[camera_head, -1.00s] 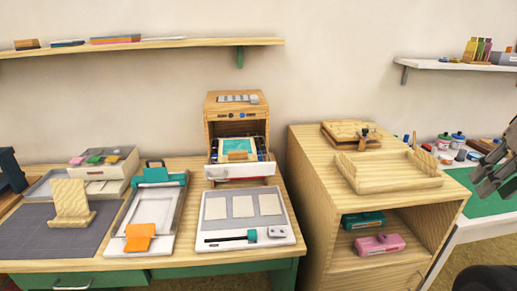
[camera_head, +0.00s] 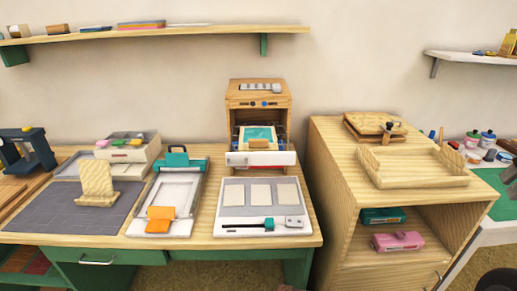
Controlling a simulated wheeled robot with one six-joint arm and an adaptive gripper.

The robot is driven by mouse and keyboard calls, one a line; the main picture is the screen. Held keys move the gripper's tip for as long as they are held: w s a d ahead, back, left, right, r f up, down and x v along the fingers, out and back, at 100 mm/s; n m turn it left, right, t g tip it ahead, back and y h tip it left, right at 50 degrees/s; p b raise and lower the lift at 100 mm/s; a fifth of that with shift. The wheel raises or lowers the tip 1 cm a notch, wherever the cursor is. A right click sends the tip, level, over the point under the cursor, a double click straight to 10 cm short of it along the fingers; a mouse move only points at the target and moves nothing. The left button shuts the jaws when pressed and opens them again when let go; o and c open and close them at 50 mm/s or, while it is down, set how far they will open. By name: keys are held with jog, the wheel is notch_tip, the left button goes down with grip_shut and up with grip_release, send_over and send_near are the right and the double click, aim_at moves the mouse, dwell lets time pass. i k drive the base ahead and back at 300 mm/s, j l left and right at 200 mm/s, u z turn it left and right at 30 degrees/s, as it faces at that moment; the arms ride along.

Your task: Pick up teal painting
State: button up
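A teal sheet with a pale border, which looks like the teal painting (camera_head: 257,132), sits in the opening of a wooden box-shaped device (camera_head: 258,102) at the back of the table. A small wooden block (camera_head: 259,144) stands in front of it and hides its lower part. The device's white front (camera_head: 242,160) sticks out below.
A white board with three pale panels (camera_head: 228,222) lies in front of the device. A teal-clipped board (camera_head: 184,182) lies to its left. A wooden cabinet (camera_head: 335,190) with a tray on top (camera_head: 420,181) stands to the right, across a narrow gap from the table.

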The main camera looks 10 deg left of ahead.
aim_at(258, 134)
jog(key=u, duration=1.9)
jog(key=i+l+u, duration=0.1)
jog(key=l, duration=0.7)
jog(key=i+u, duration=0.05)
